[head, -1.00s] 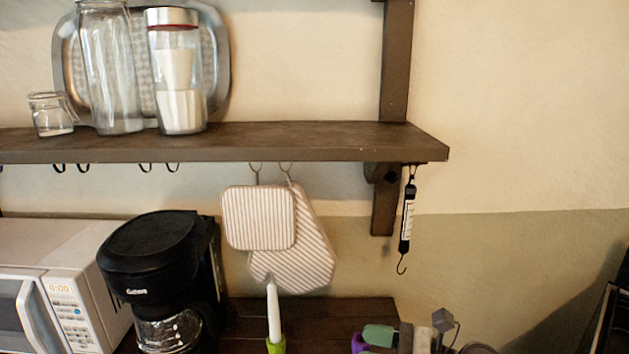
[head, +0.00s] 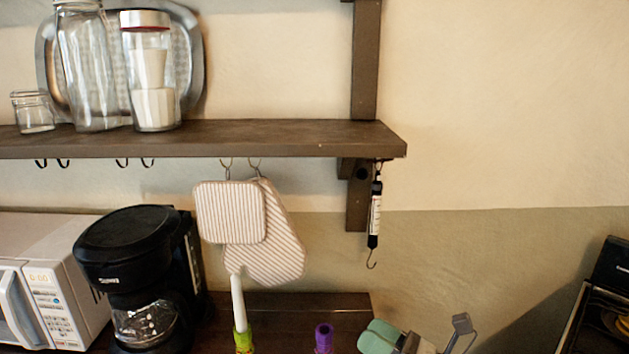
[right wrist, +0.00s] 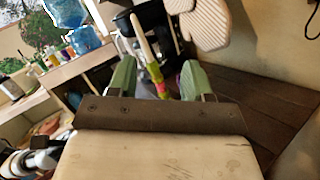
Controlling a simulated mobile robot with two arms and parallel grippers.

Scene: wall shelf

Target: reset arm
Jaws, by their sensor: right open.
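My right gripper (head: 381,336) shows at the bottom edge of the head view, with pale green fingers and part of my grey wrist beside them. In the right wrist view its two green fingers (right wrist: 158,72) stand apart with nothing held between them. A white stick with a green lower part (right wrist: 145,45) shows beyond that gap; I cannot tell how far off it is. It also shows in the head view (head: 239,305), left of the gripper, in front of the hanging oven mitt. My left gripper is in neither view.
A dark wall shelf (head: 270,137) carries glass jars and a tray. A striped mitt (head: 275,250), a pot holder (head: 230,213) and a hook scale (head: 375,215) hang below. A coffee maker (head: 140,240), microwave (head: 45,280) and purple item (head: 323,338) are lower. Wall space at right is clear.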

